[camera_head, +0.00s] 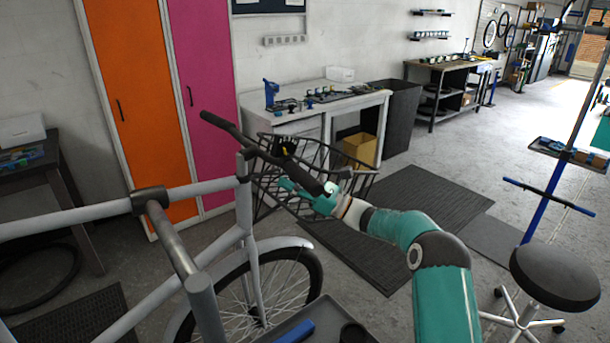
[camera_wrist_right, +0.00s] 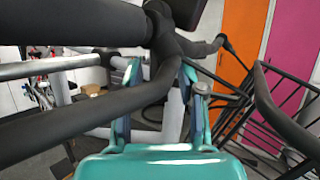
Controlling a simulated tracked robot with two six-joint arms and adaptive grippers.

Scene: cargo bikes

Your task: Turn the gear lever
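The light grey cargo bike (camera_head: 190,188) stands at the left and centre of the head view. Its dark handlebar (camera_head: 232,134) runs from upper left toward my right gripper (camera_head: 308,194). In the wrist view, the two fingers of my right gripper (camera_wrist_right: 163,100) are spread, with dark handlebar tubes (camera_wrist_right: 95,112) crossing close to them. I see nothing gripped between the fingers. A small black and yellow part (camera_head: 285,147) sits near the handlebar; I cannot tell whether it is the gear lever. My left gripper is not in view.
A black wire basket (camera_head: 268,195) is in front of the handlebar, close to my right gripper. A black stool (camera_head: 555,277) stands at the right. A white workbench (camera_head: 330,103) is behind, and dark mats (camera_head: 400,215) lie on the floor.

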